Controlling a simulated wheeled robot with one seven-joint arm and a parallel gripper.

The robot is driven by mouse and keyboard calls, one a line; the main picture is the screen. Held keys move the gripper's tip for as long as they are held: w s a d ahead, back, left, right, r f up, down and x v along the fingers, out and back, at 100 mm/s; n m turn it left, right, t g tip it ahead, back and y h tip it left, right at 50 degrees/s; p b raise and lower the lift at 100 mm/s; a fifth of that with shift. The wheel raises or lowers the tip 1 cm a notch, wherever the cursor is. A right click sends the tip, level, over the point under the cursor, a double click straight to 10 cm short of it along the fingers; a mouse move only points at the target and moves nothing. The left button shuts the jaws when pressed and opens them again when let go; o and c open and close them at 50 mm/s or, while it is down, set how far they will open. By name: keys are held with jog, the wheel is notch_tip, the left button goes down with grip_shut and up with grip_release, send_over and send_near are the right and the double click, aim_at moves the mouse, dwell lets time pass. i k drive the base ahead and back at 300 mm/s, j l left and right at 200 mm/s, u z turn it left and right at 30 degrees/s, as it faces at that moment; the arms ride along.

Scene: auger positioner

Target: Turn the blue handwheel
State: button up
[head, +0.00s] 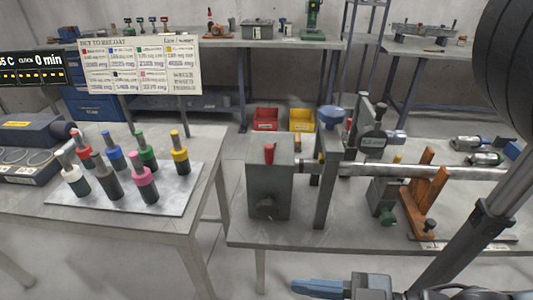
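The blue handwheel (331,114) is a small blue knob-like shape at the top of the grey auger fixture on the right table, left of the dial gauge (373,142). It is small, and its spokes or rim cannot be made out. My gripper (318,288) is at the bottom edge, right of centre, in front of and below the table's near edge. A blue finger-like part points left, and the rest is cut off by the frame. It is well apart from the handwheel. Whether it is open cannot be told.
The fixture has a grey block (269,178) with a red lever, a long metal shaft (430,171) and an orange wooden support (426,193). Red (265,119) and yellow (302,119) bins stand behind. A tray of coloured holders (128,205) is on the left table.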

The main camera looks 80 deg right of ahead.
aim_at(331, 115)
jog(key=z, duration=1.4)
